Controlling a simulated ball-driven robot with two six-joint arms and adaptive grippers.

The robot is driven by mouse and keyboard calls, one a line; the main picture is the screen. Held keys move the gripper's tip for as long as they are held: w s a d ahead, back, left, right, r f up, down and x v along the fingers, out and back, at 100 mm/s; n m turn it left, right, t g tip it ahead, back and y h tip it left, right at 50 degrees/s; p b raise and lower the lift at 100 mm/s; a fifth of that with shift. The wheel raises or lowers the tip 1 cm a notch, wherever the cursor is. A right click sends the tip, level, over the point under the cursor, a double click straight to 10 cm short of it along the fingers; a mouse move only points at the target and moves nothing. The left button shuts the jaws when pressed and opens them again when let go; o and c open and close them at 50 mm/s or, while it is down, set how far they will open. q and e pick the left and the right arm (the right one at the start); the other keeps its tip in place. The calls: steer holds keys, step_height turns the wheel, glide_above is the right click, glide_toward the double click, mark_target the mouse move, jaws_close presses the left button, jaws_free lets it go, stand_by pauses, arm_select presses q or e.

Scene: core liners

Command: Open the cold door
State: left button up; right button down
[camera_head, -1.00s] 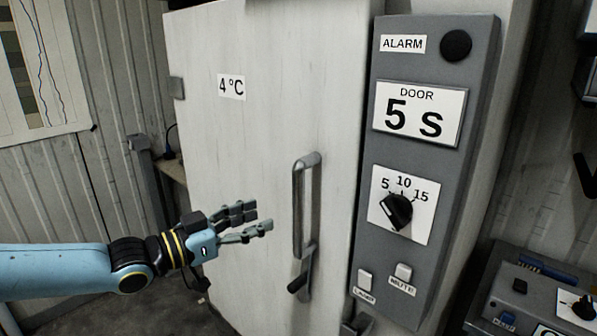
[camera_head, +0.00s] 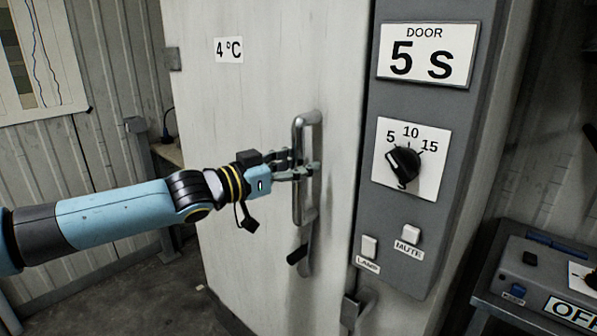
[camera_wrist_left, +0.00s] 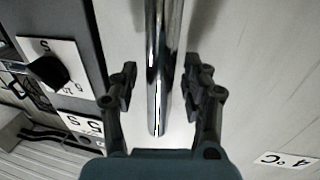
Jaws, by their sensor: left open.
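The cold door (camera_head: 230,120) is a pale panel with a 4 °C label and looks shut. Its long metal handle (camera_head: 298,205) stands upright near the door's right edge, with a black-tipped lever (camera_head: 297,256) below it. My left gripper (camera_head: 312,170) is at the upper half of the handle. In the left wrist view, the handle bar (camera_wrist_left: 163,70) runs between the two open fingers (camera_wrist_left: 163,85), with a gap visible on both sides. My right gripper is not in view.
A grey control panel (camera_head: 388,230) stands right of the door, with a dial (camera_head: 403,165), a DOOR 5 S sign (camera_head: 428,55), and LAMP and MUTE switches. A bench with a control box (camera_head: 530,275) is at the lower right. Open floor (camera_head: 150,290) lies at the lower left.

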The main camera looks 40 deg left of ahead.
arm_select(q)
jaws_close()
stand_by(0.3)
steer(key=shift+w+f, duration=0.1)
steer(key=shift+w, duration=0.05)
stand_by(0.5)
